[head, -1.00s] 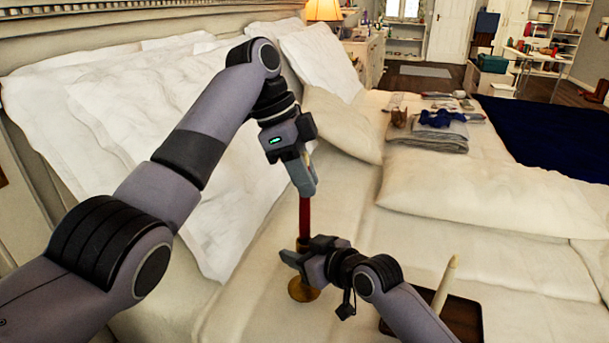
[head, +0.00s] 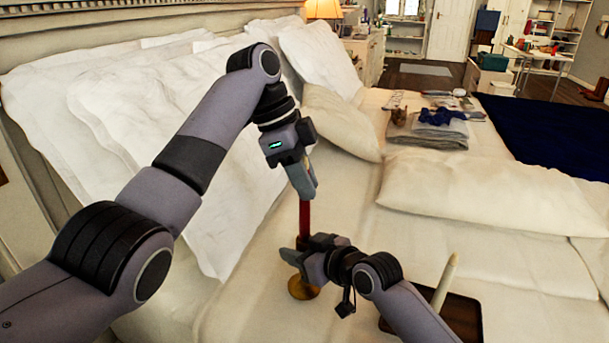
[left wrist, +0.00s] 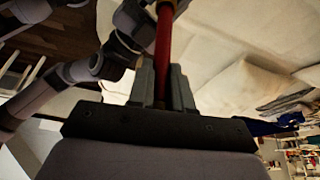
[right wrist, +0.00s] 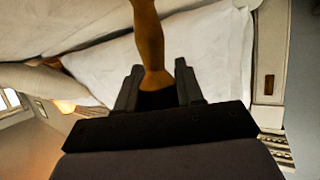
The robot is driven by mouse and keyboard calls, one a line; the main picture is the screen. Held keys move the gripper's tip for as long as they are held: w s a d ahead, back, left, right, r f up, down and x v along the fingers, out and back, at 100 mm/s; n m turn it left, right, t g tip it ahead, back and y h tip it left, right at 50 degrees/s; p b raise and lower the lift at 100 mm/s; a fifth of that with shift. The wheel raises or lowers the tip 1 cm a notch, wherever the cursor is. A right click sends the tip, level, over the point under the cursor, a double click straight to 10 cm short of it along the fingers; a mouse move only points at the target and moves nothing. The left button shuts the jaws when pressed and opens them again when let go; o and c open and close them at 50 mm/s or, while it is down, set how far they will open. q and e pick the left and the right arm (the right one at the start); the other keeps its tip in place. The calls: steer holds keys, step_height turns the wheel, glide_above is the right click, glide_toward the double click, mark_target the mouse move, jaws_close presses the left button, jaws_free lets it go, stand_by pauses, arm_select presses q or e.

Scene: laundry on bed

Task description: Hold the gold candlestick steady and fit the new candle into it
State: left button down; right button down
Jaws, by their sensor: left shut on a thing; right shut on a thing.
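My left gripper (head: 307,188) is shut on a red candle (head: 304,217), which points straight down below the fingers. The candle also shows between the fingers in the left wrist view (left wrist: 164,48). My right gripper (head: 291,256) is shut on the gold candlestick (head: 303,289), directly below the candle. The candlestick's stem shows between the fingers in the right wrist view (right wrist: 149,40). Its round base is over the bed in the head view. My right gripper hides the candle's lower end and the candlestick's top, so I cannot tell whether they touch.
A dark brown tray (head: 462,318) lies on the bed (head: 245,315) at lower right, beside my right arm, with a tilted cream candle (head: 446,280) over it. Pillows (head: 490,195) and folded clothes (head: 430,135) lie farther back. The sheet left of the candlestick is clear.

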arm_select(q)
steer(key=shift+f, duration=1.9)
steer(key=c, duration=1)
jaws_free()
steer(key=shift+o, duration=0.2)
arm_select(e)
steer(key=shift+r, duration=0.1)
arm_select(q)
steer(key=v, duration=1.2)
arm_select(e)
steer(key=c, duration=0.6)
jaws_free()
